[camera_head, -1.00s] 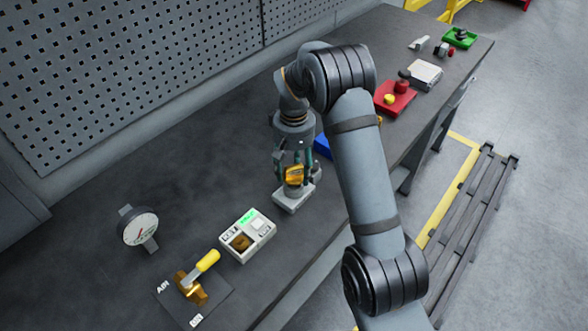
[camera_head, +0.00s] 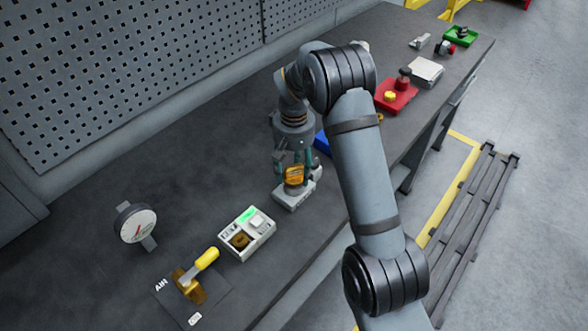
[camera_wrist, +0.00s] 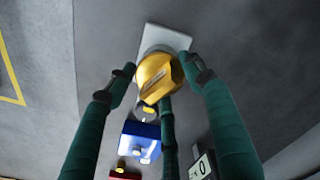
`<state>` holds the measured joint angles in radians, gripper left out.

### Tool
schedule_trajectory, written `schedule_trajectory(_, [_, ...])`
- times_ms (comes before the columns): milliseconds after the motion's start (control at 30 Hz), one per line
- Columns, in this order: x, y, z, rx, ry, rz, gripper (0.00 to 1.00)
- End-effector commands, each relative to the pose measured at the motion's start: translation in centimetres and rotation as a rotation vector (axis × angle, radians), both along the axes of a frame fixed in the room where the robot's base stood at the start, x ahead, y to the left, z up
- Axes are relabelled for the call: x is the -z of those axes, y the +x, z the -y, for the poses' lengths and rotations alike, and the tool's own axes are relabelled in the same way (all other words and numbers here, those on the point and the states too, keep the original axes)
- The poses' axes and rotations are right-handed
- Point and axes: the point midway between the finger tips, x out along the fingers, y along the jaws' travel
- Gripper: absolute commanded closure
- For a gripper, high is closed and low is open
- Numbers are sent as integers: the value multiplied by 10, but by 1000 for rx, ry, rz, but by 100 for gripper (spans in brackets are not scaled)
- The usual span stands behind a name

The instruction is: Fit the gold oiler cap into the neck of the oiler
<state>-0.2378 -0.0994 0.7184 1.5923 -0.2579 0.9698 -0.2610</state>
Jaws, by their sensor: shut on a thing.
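The gold oiler cap (camera_head: 294,174) is held between the fingers of my gripper (camera_head: 294,178). It also shows in the wrist view (camera_wrist: 156,77), with the green fingers (camera_wrist: 160,80) on both sides of it. The oiler (camera_head: 292,194), a light grey body on a flat plate, stands directly below the cap. In the wrist view its pale plate (camera_wrist: 165,38) shows behind the cap. The neck is hidden by the cap and fingers, so I cannot tell whether the cap touches it or sits in it.
A grey-white box with a green display (camera_head: 247,234), a yellow-handled valve (camera_head: 195,277) and a gauge (camera_head: 137,223) stand at the left. A blue block (camera_head: 322,144), a red block (camera_head: 396,96) and a green tray (camera_head: 460,37) lie further back. Bench space left of the oiler is clear.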

Motion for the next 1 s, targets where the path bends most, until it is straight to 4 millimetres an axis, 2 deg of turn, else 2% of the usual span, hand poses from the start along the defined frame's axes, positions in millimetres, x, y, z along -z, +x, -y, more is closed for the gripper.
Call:
schedule_trajectory(667, [18,0,0,0,0,0,80])
schedule_trajectory(700, [17,0,0,0,0,1,46])
schedule_trajectory(1000, [17,0,0,0,0,0,29])
